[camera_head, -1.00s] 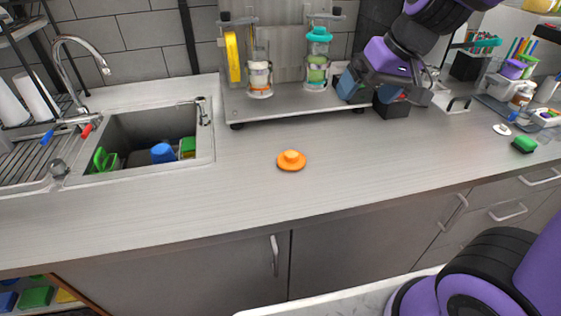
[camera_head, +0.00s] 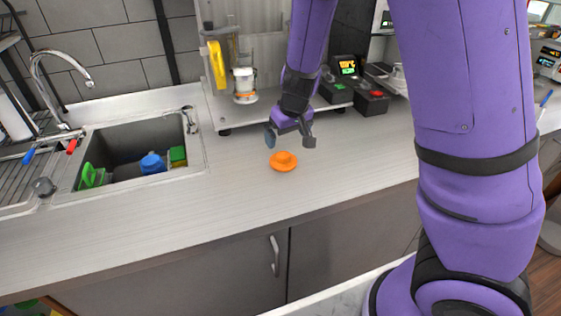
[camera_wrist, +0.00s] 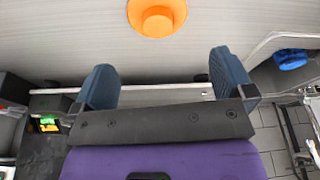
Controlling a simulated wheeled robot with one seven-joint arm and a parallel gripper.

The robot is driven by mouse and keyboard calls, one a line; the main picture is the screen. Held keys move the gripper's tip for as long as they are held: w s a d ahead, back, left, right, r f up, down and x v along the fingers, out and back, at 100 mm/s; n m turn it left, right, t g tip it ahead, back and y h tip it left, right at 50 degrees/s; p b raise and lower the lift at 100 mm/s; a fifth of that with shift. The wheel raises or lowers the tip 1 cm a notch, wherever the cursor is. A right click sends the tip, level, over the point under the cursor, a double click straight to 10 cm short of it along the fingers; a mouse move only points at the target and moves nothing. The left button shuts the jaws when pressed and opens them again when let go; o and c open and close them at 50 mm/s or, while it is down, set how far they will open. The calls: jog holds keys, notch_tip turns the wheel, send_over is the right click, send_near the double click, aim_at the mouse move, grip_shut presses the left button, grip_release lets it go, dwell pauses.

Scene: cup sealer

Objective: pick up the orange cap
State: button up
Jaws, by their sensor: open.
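The orange cap (camera_head: 284,161) lies on the grey counter, a wide flat brim with a raised round knob on top. It also shows at the top of the wrist view (camera_wrist: 157,18), cut off by the frame edge. My gripper (camera_head: 290,137) is above and just behind the cap in the head view, apart from it. Its two blue finger pads (camera_wrist: 165,85) are spread wide with nothing between them, and the cap lies beyond the fingertips.
The sink (camera_head: 135,150) at left holds green, blue and yellow things. Behind stands the cup sealer (camera_head: 243,85) on a raised shelf, with a black box with a lit display (camera_head: 346,70) to its right. The counter in front of the cap is clear.

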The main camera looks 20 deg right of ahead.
aim_at(284, 154)
jog(key=x, duration=0.5)
jog(key=shift+s, duration=0.1)
jog(key=shift+d+x, duration=0.2)
jog(key=shift+x, duration=1.3)
jog(key=shift+a+f, duration=0.1)
jog(key=shift+f, duration=0.85)
jog(key=c, duration=0.7)
